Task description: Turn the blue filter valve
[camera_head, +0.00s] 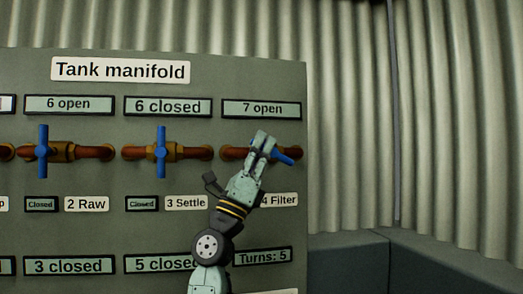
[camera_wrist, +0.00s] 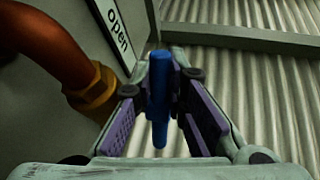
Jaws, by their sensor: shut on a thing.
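The blue filter valve (camera_head: 283,157) sits on a copper-brown pipe at the right end of the "Tank manifold" panel, above the "4 Filter" label (camera_head: 279,200). Its handle is tilted, with one end showing to the lower right of my fingers. My gripper (camera_head: 262,142) covers most of the valve in the head view. In the wrist view, the blue handle (camera_wrist: 160,95) stands between the purple-padded fingers of my gripper (camera_wrist: 160,110), which is shut on it. The display above the valve reads "7 open" (camera_head: 261,109); the one below reads "Turns: 5" (camera_head: 263,256).
Two other blue valves, 2 Raw (camera_head: 43,151) and 3 Settle (camera_head: 161,152), stand upright to the left on the same panel (camera_head: 200,235). A brown pipe (camera_wrist: 45,45) with a brass fitting runs close on the left in the wrist view. A corrugated wall (camera_head: 350,130) lies to the right.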

